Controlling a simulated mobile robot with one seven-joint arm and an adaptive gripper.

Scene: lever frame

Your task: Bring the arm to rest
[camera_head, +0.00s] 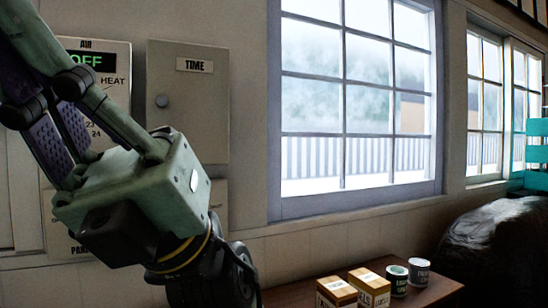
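My arm (140,190) fills the left of the head view, coming down from the upper left in grey-green links with dark joints. Its lower end is a dark rounded part (208,278) by the bottom edge, left of the table. My gripper's fingers do not show, so I cannot see whether they are open or hold anything. The arm covers part of a wall panel (112,58) marked AIR and HEAT, whose display reads OFF.
A closed grey box (200,100) marked TIME hangs right of the arm. A brown table (422,298) bears two cartons (368,286) and two cans (418,271). A dark bulky thing (495,250) and teal slats (536,150) stand at right. A large window (355,100) is behind.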

